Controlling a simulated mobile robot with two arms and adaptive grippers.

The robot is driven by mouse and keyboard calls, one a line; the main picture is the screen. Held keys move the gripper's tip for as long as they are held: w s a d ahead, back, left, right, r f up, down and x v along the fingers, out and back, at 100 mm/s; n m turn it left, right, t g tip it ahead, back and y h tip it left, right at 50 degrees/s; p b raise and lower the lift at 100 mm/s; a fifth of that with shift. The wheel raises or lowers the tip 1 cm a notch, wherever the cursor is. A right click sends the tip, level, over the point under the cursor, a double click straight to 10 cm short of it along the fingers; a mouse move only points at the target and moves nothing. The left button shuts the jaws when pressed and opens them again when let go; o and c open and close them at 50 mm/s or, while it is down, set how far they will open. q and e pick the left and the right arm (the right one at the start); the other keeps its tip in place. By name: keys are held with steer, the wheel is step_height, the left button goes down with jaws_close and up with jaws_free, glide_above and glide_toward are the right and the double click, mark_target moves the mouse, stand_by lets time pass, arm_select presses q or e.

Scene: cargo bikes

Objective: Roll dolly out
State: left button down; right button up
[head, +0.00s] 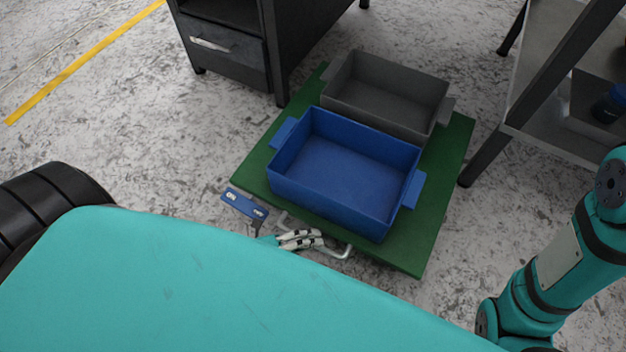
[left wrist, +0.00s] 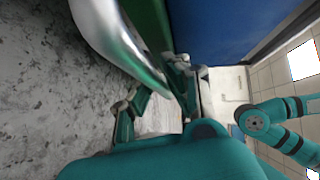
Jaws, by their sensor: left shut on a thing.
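The dolly (head: 447,185) is a flat green platform on the floor. A blue bin (head: 345,170) and a dark grey bin (head: 385,95) stand on it, both looking empty. A bent metal handle (head: 335,252) sticks out from its near edge; it shows large in the left wrist view (left wrist: 120,40). My left gripper (head: 300,240) is shut on this handle, low in front of the blue bin. In the left wrist view its fingers (left wrist: 158,92) lie on both sides of the bar. My right arm shows at the right of the head view, but its gripper is not visible.
A dark drawer cabinet (head: 228,55) stands behind the dolly on the left. A metal shelf or bench (head: 545,85) with a dark leg stands close on the right. Open floor (head: 130,130) lies to the left, with a yellow line.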

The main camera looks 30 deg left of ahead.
arm_select(q)
steer(key=shift+s+a+f, duration=0.1)
steer(key=shift+s+f, duration=0.1)
steer(key=shift+f, duration=0.1)
steer(key=c, duration=1.4)
jaws_free()
steer(key=shift+o, duration=0.3)
steer(key=shift+w+r, duration=0.1)
steer(key=shift+r, duration=0.05)
steer(key=v, duration=1.2)
